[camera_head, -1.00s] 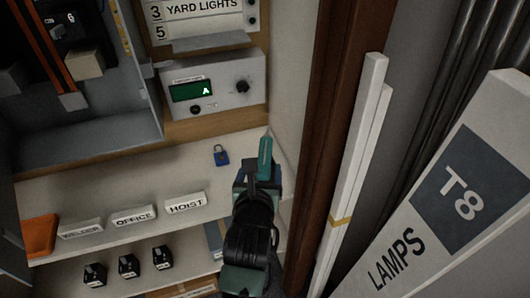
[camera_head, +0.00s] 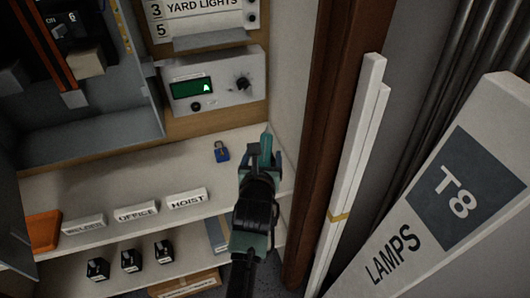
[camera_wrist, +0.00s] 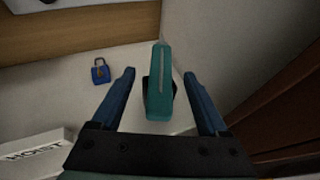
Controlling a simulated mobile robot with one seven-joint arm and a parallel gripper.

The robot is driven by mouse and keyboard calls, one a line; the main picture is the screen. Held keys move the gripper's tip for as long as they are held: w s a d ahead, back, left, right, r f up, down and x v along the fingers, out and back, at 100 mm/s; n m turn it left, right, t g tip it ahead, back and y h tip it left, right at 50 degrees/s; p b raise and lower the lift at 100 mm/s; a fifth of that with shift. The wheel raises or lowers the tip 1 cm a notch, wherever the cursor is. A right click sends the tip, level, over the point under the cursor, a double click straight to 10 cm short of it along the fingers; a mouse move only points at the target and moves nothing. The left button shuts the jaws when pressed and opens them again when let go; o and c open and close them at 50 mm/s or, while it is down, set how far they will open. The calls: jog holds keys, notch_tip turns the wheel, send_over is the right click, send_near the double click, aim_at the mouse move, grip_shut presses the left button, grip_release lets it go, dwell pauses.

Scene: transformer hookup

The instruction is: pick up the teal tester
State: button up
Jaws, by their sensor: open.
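The teal tester (camera_wrist: 160,85) stands in the corner at the right end of the white shelf. In the wrist view it lies between the two blue fingers of my gripper (camera_wrist: 162,98), with a gap on each side. My gripper is open and the fingers do not touch it. In the head view the tester (camera_head: 266,148) shows just beyond my gripper (camera_head: 259,172), whose wrist and arm hide its lower part and most of the fingers.
A blue padlock (camera_head: 221,152) sits left of the tester. White labels for WELDER, OFFICE and HOIST (camera_head: 187,199) line the shelf front. A wall and brown post (camera_head: 330,130) stand close on the right. A grey meter box (camera_head: 213,85) is above.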

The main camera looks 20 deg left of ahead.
aim_at(265, 151)
jog(key=shift+f+b+x, duration=0.15)
jog(key=shift+b+x, duration=0.1)
jog(key=shift+x, duration=1.05)
jog(key=shift+f+b+x, duration=0.15)
jog(key=shift+b+x, duration=0.1)
jog(key=shift+x, duration=1.05)
jog(key=shift+s+d, duration=0.1)
jog(key=shift+c, duration=0.3)
grip_shut()
